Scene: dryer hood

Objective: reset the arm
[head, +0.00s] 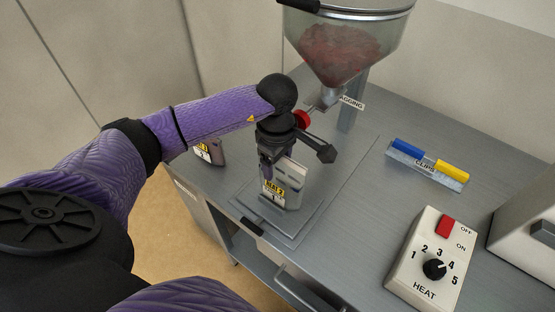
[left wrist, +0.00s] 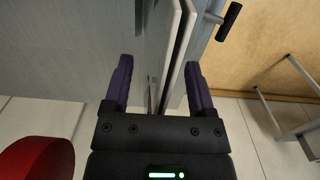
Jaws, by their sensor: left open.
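My left gripper (head: 270,158) points down from the left arm, just above and beside a grey-white bag-like packet (head: 294,180). The packet stands upright on the metal bench, with a yellow-and-white label reading HEAT 2 and 1. In the left wrist view, my left gripper (left wrist: 159,88) is open, its two dark fingers apart. Pale thin edges (left wrist: 176,60) show between and beyond the fingers; I cannot tell whether they touch. The gripper partly hides the packet's top. My right gripper is not in view.
A hopper (head: 345,50) with reddish contents hangs above, its red knob (head: 302,119) close to my left wrist. A second labelled packet (head: 213,150) stands behind my forearm. A CLIPS tray (head: 400,158) and a HEAT control box (head: 430,260) stand right. Bare bench (head: 365,215) lies between.

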